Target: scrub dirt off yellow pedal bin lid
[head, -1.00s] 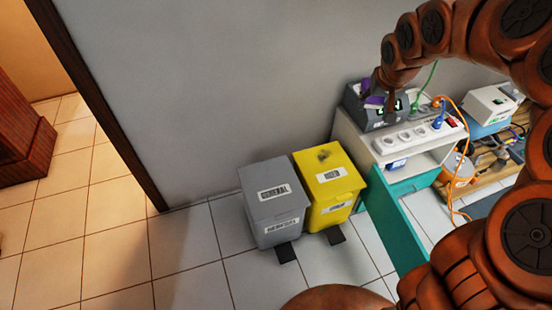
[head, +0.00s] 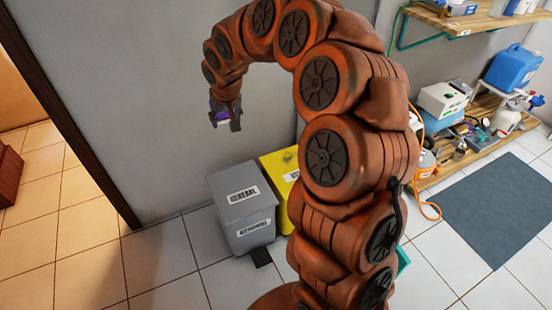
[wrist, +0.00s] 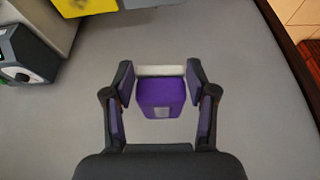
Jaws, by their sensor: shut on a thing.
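The yellow pedal bin (head: 275,168) stands beside the grey bin against the wall. My gripper (head: 226,118) is in the air above and behind the grey bin, in front of the wall. It is shut on a purple sponge-like block (wrist: 160,97) with a white strip along its far edge, apart from the bin.
A dark-screened device (wrist: 22,60) is at the left in the wrist view. A wooden shelf with equipment (head: 480,140) and a dark mat (head: 505,210) are at the right. Tiled floor lies open at the left.

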